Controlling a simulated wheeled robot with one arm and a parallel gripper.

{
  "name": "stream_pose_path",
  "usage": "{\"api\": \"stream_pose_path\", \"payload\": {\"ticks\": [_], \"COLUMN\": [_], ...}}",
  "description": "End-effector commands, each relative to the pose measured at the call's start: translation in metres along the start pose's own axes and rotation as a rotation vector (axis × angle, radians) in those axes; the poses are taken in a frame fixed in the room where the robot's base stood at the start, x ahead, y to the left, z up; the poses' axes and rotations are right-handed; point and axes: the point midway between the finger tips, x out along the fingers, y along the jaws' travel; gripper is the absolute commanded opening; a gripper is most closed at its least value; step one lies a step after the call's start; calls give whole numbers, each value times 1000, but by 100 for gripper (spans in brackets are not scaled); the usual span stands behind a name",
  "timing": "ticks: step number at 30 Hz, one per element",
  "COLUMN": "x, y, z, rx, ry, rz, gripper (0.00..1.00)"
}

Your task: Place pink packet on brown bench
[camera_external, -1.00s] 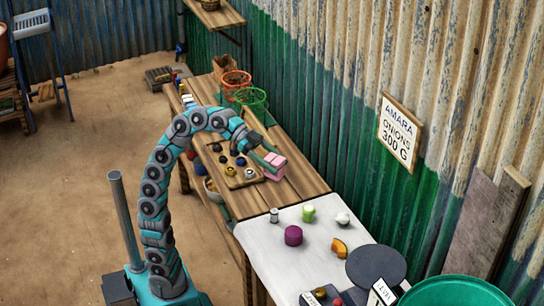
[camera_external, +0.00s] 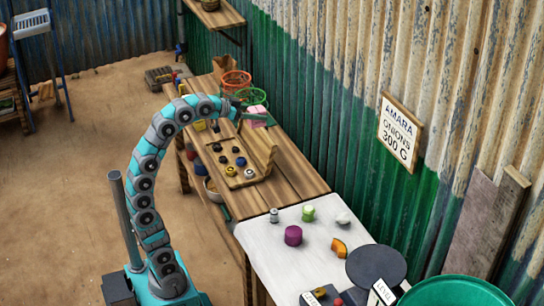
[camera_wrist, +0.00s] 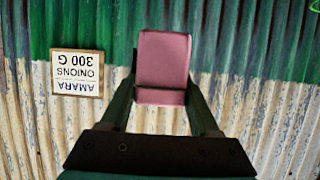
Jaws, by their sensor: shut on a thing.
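The pink packet (camera_external: 257,114) is held in my gripper (camera_external: 258,118), in the air above the brown bench (camera_external: 296,178), with the baskets behind it. In the wrist view the pink packet (camera_wrist: 163,62) sits between the two fingers of my gripper (camera_wrist: 162,92), which are shut on its sides. The brown bench is a long plank table along the corrugated wall. It does not show in the wrist view.
A wooden weight board (camera_external: 235,172) with several weights and a raised side stands on the bench. An orange basket (camera_external: 236,79) and a green basket (camera_external: 251,97) stand farther back. Bare planks lie right of the board. A whitish counter (camera_external: 275,262) adjoins in front.

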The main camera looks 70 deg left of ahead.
Motion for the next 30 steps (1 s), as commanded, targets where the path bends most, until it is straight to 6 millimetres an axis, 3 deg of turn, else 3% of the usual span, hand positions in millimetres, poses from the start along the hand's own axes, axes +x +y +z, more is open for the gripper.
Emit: {"api": "stream_pose_path", "payload": {"ticks": [3,14,24,30], "x": [-7,-41,-94,-128], "y": [-37,-137,-220,-258], "z": [3,18,40,55], "rx": [-48,-185,-314,-382], "ry": [0,0,0,1], "rz": [-115,-449,-763,-925], "gripper": [0,0,0,0]}}
